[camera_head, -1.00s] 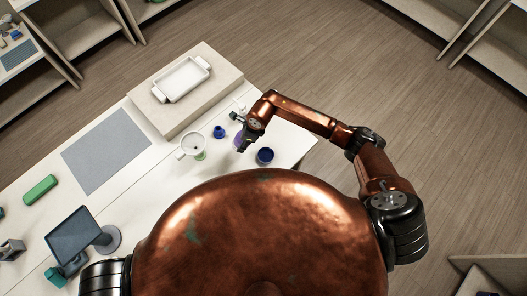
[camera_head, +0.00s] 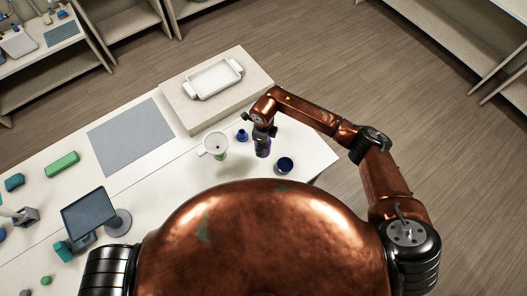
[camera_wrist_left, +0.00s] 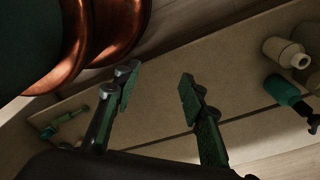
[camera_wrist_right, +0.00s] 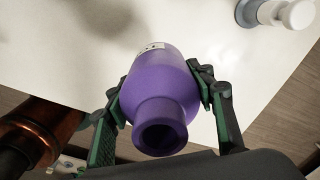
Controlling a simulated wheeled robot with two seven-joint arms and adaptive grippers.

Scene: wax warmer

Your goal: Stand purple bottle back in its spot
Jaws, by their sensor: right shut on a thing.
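The purple bottle (camera_wrist_right: 160,95) fills the middle of the right wrist view, its open mouth towards the camera and a small white label on its far side. My right gripper (camera_wrist_right: 168,85) is shut on it, with one finger on each side. In the head view the bottle (camera_head: 262,151) shows dark below my right gripper (camera_head: 263,132), over the white table near its right end. I cannot tell whether its base touches the table. No marked spot for it is clear. My left gripper (camera_wrist_left: 155,82) is open and empty, its fingers wide apart.
A dark blue cup (camera_head: 285,165) stands right of the bottle. A small blue bottle (camera_head: 242,135) and a white handled pot (camera_head: 215,143) stand to its left. A white tray (camera_head: 213,79) sits on a raised block behind. A pale knobbed item (camera_wrist_right: 272,13) is at the right wrist view's top right.

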